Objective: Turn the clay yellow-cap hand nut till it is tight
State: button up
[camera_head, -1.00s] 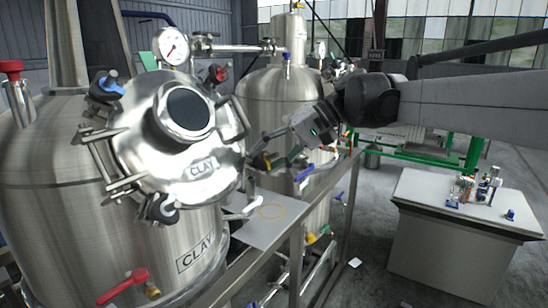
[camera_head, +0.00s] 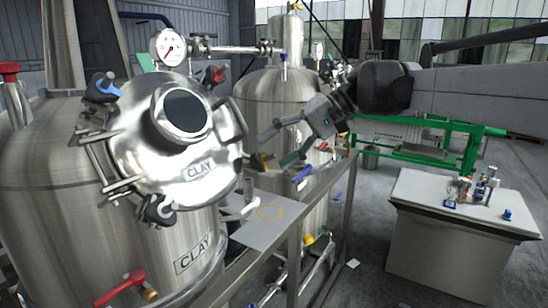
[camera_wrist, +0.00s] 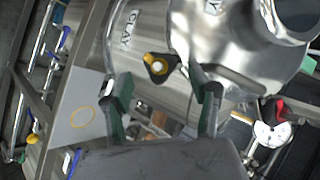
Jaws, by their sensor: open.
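The clay tank's yellow-cap hand nut (camera_head: 262,161) sits at the right edge of the tilted steel lid (camera_head: 190,140) marked CLAY. The wrist view shows the open gripper (camera_wrist: 165,88) too, with a finger on each side of the nut's line. I see no contact with it.
Other hand nuts on the lid have blue (camera_head: 105,83) and red (camera_head: 216,75) caps. A second steel tank (camera_head: 275,100) stands behind my gripper. A pressure gauge (camera_head: 168,47) and pipe are above. A metal rail (camera_head: 320,215) runs below. A white-topped cabinet (camera_head: 450,230) stands at right.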

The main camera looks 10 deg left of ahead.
jog(key=v, duration=0.8)
jog(key=s+d+f+m+t+h+b, duration=0.2)
jog(key=s+d+f+t+h, duration=0.1)
jog(key=s+d+f, duration=0.5)
jog(key=s+d+f+m+t+h+b, duration=0.1)
jog(key=s+d+f+t+h, duration=0.2)
jog(key=s+d+f, duration=0.5)
jog(key=s+d+f+m+t+h+b, duration=0.2)
jog(key=s+d+f, duration=0.6)
jog(key=f, duration=0.8)
jog(key=shift+d+m+t+h+b, duration=0.3)
jog(key=shift+d+t+h+b, duration=0.05)
jog(key=shift+d+t+h, duration=0.75)
jog(key=shift+a+f, duration=0.15)
jog(key=shift+c, duration=0.4)
